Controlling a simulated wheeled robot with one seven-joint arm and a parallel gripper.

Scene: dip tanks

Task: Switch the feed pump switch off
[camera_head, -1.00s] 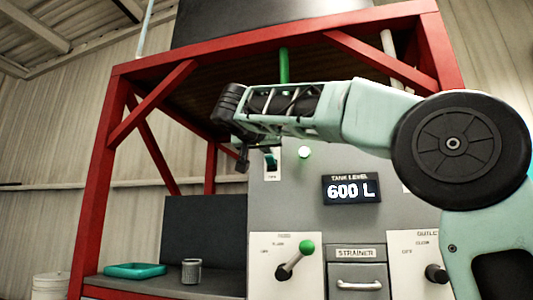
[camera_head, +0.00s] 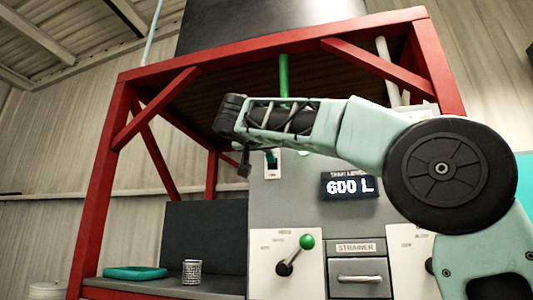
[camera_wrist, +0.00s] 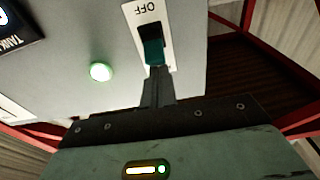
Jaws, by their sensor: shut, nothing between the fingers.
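The feed pump switch (camera_wrist: 153,48) is a teal lever in a black slot on a white plate, in the wrist view. The plate's OFF label appears upside down beyond the slot, and the lever leans away from it, toward my gripper. My gripper (camera_wrist: 157,78) is shut and empty, with its fingertips right at the lever's end; I cannot tell whether they touch. In the head view the switch plate (camera_head: 272,171) shows just below my arm. My arm hides part of it and most of my gripper there.
A round lamp (camera_wrist: 101,71) glows pale green beside the switch. The tank level display (camera_head: 350,186) reads 600 L. Below are a green-knobbed lever (camera_head: 307,241) and the strainer drawer (camera_head: 360,270). A red frame (camera_head: 105,190) surrounds the panel. A teal tray (camera_head: 135,273) and a mesh cup (camera_head: 192,272) stand left.

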